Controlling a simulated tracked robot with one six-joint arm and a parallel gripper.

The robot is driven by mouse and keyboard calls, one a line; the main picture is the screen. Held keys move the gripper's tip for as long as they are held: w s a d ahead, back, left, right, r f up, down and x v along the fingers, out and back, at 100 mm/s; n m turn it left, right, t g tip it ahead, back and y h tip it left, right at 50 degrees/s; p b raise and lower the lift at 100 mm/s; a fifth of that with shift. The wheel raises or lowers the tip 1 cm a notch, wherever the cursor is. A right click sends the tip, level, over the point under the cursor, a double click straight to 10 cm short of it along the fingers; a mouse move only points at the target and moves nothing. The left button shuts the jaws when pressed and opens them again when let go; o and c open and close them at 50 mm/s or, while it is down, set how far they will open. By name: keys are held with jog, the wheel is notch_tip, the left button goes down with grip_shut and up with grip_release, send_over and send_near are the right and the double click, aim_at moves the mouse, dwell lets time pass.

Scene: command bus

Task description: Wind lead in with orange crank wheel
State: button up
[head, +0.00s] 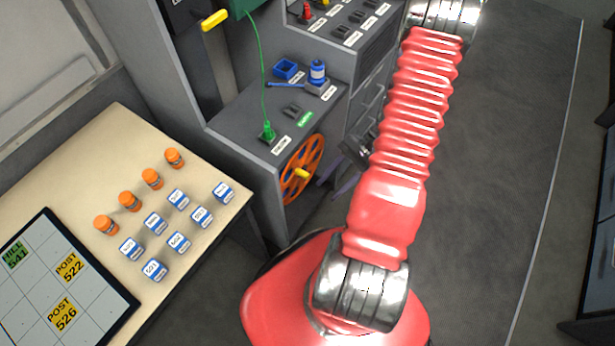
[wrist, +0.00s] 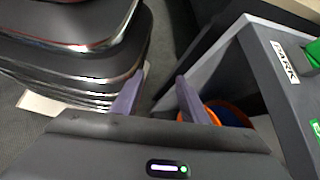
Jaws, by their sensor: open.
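The orange crank wheel (head: 316,152) is on the side face of the grey console, below its top edge. A yellow knob (head: 302,173) sticks out from the wheel. A green lead (head: 257,65) hangs from above to a green plug (head: 267,131) on the console top. My gripper (head: 334,180) is open, just right of the wheel and apart from it in the head view. In the wrist view its two purple fingers (wrist: 162,78) are spread with nothing between them. Part of the wheel (wrist: 216,106) shows there behind the right finger; its knob does not show.
A beige table (head: 215,165) at left holds orange-capped pots and several blue-white blocks. Drawers (head: 368,100) stand behind my arm. Open floor (head: 510,150) lies at right.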

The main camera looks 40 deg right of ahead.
notch_tip(320, 180, down, 12)
jog(key=m+t+y, duration=0.2)
jog(key=m+t, duration=0.4)
jog(key=m+t+h, duration=0.6)
jog(key=m+t, duration=0.3)
jog(key=t, duration=0.2)
send_near(308, 177)
jog(key=v, duration=0.3)
jog(key=shift+s+d, duration=0.15)
jog(key=shift+s, duration=0.05)
jog(key=shift+w, duration=0.15)
jog(key=shift+f+x, duration=0.15)
jog(key=shift+x, duration=3.25)
jog(key=shift+f+x, duration=0.15)
jog(key=shift+x, duration=3.25)
grip_shut()
